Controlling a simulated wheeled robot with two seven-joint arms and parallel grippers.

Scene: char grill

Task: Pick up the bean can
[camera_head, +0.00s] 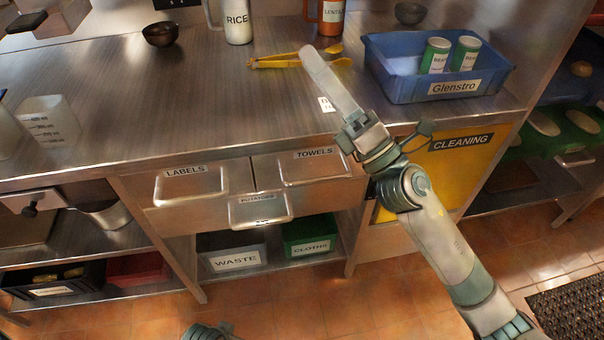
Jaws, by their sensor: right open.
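Two bean cans, the left one (435,55) and the right one (465,53), stand upright side by side in the blue bin (405,91) labelled Glenstro. They have green and white labels and pale lids. The bin is on the counter at the right. My right gripper (362,122) is over the counter's front edge, left of and nearer than the bin. It is open and apart from both cans. A long pale piece extends from its end toward the tongs; its exact form is hard to tell.
Yellow tongs (275,62) lie behind my right gripper. A rice container (237,20), a lentil container (331,16) and dark bowls (160,34) stand at the back. A clear measuring jug (48,121) is at the left. The middle of the counter (170,95) is clear.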

